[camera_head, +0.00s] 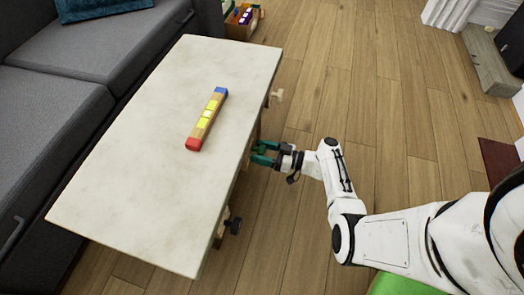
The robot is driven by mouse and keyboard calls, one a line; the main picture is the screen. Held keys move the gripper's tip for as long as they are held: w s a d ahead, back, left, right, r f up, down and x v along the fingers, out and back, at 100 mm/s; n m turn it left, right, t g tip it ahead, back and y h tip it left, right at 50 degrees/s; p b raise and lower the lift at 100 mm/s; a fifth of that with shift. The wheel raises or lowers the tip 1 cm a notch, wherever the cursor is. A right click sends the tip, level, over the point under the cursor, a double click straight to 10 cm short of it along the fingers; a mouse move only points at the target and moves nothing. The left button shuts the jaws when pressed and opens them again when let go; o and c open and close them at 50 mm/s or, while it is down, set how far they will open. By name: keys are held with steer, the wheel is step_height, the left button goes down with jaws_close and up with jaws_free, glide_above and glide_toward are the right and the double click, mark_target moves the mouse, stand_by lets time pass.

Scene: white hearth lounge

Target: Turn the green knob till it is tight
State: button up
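My gripper (262,153) is at the right long side of the pale stone-topped table (120,170), just below the level of its top. Two dark green, finger-like parts show at its end, with a small gap between them, pointing at the table's side. I cannot tell the green knob apart from these parts; it may be hidden between them or under the table edge. Whether the gripper is shut on anything is too small to see.
A cream knob (277,95) and a black knob (235,226) stick out from the same table side. A wooden bar (207,119) with blue, yellow and red parts lies on top. A grey sofa (50,100) stands left; wooden floor (390,90) is clear right.

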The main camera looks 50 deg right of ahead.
steer(key=c, duration=1)
steer(key=shift+m, duration=0.4)
steer(key=m, duration=0.3)
steer(key=shift+m, duration=0.4)
steer(key=m, duration=0.4)
steer(key=shift+r+m, duration=0.1)
steer(key=shift+m, duration=0.2)
steer(key=m+p, duration=0.2)
steer(key=m, duration=0.5)
steer(key=shift+r, duration=0.1)
steer(key=m+p, duration=0.1)
steer(key=m, duration=0.3)
steer(key=shift+m, duration=0.3)
steer(key=shift+m+p, duration=0.35)
steer(key=shift+m, duration=1.15)
